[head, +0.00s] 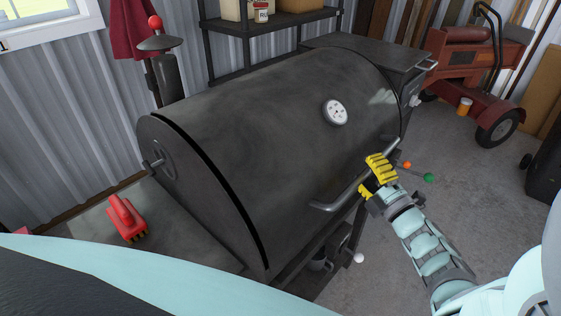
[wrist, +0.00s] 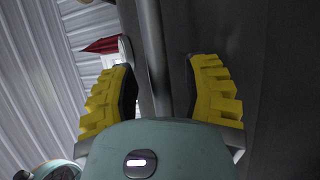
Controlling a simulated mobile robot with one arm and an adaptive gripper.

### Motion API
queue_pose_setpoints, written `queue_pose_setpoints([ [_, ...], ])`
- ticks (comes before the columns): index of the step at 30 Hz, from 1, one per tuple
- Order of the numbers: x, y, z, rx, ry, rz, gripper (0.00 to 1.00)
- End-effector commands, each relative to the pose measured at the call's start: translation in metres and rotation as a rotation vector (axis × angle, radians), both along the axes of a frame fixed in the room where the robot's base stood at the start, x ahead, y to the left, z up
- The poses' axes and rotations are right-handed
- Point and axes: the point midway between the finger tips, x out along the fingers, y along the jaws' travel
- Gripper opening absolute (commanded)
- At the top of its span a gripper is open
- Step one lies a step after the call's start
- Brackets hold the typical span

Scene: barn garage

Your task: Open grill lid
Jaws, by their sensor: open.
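The grill is a large dark barrel, and its curved lid (head: 260,120) is down, with a round thermometer (head: 336,112) on its front. The lid's bar handle (head: 328,207) runs along the lower front. My gripper (head: 378,174), with yellow ribbed fingers, is at the right end of the handle. In the wrist view my gripper (wrist: 160,78) is open, and the handle bar (wrist: 153,50) passes between its two fingers with gaps on both sides. The fingers hide part of the handle's right end in the head view.
A red brush (head: 125,218) lies on the grill's left side shelf (head: 180,225). A dark smokestack (head: 168,75) stands behind the left end. A metal rack (head: 250,28) is behind the grill. A red wheeled machine (head: 470,75) stands at back right.

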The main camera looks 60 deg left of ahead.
Motion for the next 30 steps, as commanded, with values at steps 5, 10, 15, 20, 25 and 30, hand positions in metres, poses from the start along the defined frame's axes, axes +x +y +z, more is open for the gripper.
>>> queue_pose_setpoints([
  [5,-0.0012,0.0027,-0.0001,-0.001,0.000,0.004,0.48],
  [10,-0.0012,0.0026,0.0000,0.000,0.000,0.004,0.48],
  [15,-0.0010,0.0023,0.0001,0.000,-0.001,0.004,0.30],
  [20,-0.0008,0.0021,0.0001,0.000,-0.001,0.003,0.14],
  [25,-0.0005,0.0018,0.0001,0.000,0.000,0.002,0.00],
  [30,-0.0001,0.0017,0.0001,0.000,0.000,0.001,0.00],
])
